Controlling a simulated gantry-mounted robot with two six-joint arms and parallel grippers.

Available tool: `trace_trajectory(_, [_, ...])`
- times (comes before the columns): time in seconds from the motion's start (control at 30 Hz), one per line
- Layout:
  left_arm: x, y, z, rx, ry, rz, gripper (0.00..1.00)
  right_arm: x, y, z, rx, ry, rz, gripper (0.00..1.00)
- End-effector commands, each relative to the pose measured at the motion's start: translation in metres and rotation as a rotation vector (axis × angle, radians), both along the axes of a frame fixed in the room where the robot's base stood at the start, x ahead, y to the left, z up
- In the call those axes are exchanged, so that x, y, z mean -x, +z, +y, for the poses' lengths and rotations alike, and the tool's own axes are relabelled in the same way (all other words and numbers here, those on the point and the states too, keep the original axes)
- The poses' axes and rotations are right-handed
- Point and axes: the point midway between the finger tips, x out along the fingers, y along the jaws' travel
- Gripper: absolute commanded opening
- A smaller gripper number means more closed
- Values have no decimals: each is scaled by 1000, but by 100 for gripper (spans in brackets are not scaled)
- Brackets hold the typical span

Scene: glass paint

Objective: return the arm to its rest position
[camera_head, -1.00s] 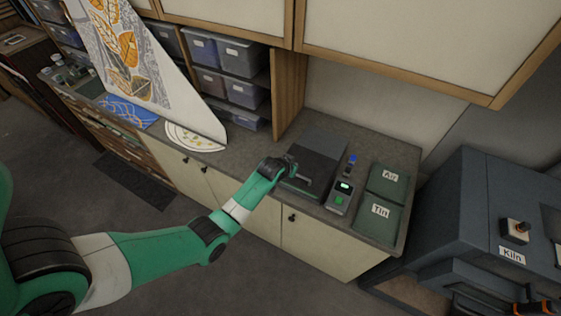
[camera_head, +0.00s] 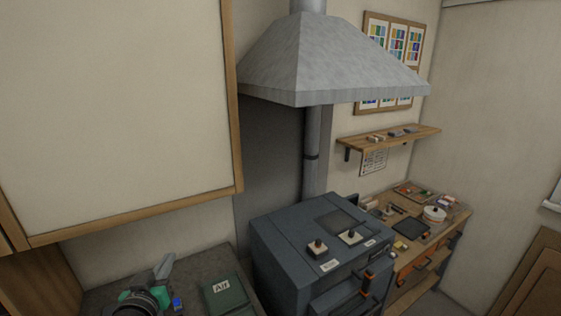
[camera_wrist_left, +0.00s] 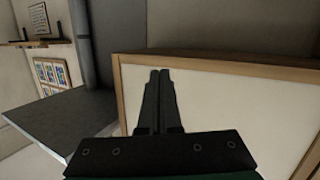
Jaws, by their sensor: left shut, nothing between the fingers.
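My left arm's wrist shows at the bottom left of the head view, green and black. Behind the fingers in that view is a cream cabinet front with a wooden frame (camera_wrist_left: 230,100). The rest of my left arm is outside the head view. My right arm and gripper are in neither view.
The counter (camera_head: 190,268) carries a green pad marked "Air" (camera_head: 226,296). A dark blue kiln (camera_head: 285,260) stands to its right under a grey hood (camera_head: 335,60). A wooden wall cabinet (camera_head: 115,100) overhangs the counter. A workbench (camera_head: 455,215) with tools stands at the far right.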

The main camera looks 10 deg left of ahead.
Motion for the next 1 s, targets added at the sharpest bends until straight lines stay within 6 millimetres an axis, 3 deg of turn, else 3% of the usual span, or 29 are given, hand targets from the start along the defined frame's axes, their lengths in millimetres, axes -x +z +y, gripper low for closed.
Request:
trace_trajectory(0.03, [1,44,-21,-14,-37,-94,0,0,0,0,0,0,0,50])
trace_trajectory(0.17, [25,148,-68,-45,-123,-331,0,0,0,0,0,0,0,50])
trace_trajectory(0.3, [82,250,-109,-76,-199,-602,0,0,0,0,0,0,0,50])
trace_trajectory(0.43, [150,318,-128,-109,-237,-830,0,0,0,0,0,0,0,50])
trace_trajectory(0.53, [193,345,-128,-140,-236,-951,0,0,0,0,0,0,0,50])
trace_trajectory(0.63, [215,354,-129,-164,-236,-1011,0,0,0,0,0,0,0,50])
trace_trajectory(1.0, [216,355,-130,-191,-230,-1014,0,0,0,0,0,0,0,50])
